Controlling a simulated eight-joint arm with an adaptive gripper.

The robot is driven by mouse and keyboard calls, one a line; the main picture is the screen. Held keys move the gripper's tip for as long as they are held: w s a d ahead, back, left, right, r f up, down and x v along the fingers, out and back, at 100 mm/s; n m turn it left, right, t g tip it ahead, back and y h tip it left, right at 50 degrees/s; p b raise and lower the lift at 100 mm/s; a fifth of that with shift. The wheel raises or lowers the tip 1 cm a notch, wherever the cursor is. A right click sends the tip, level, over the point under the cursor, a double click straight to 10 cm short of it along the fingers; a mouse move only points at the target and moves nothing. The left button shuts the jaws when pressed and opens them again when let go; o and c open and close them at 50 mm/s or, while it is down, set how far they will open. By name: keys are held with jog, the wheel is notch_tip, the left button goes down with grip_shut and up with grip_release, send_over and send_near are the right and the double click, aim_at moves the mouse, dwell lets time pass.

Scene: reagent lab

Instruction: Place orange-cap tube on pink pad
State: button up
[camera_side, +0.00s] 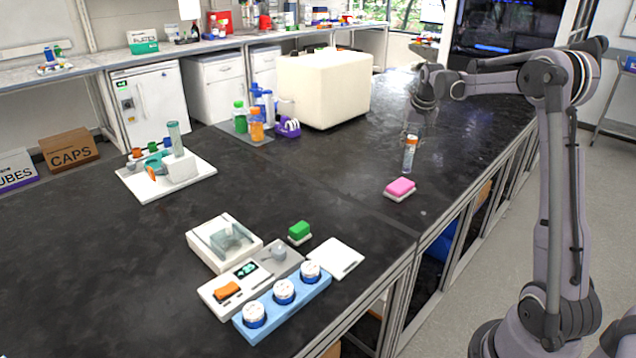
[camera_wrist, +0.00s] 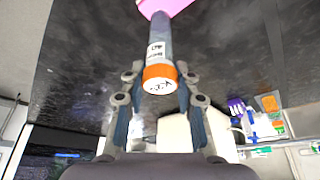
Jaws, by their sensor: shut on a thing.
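The orange-cap tube (camera_side: 408,160) is clear with a white label and hangs upright below my gripper (camera_side: 411,138). My gripper is shut on the tube near its orange cap. In the wrist view, the cap faces the camera and the tube (camera_wrist: 160,48) points away between the fingers of my gripper (camera_wrist: 160,76). The pink pad (camera_side: 400,186) lies on a white base on the black bench, just below and slightly left of the tube in the side view. The pad (camera_wrist: 163,5) also shows at the top edge of the wrist view, beyond the tube's far end.
A large cream box (camera_side: 325,88) stands farther back on the bench, with bottles (camera_side: 256,125) beside it. A green pad (camera_side: 299,231), a white plate (camera_side: 336,259) and a blue rack (camera_side: 285,310) stand at the front. The bench around the pink pad is clear.

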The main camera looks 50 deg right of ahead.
aim_at(403, 171)
jog(key=shift+w+a+f, duration=0.2)
jog(key=shift+w+f, duration=0.2)
jog(key=shift+w, duration=0.15)
jog(key=shift+f, duration=1.95)
jog(key=shift+f, duration=0.15)
jog(key=o, duration=0.7)
jog(key=shift+o, duration=0.2)
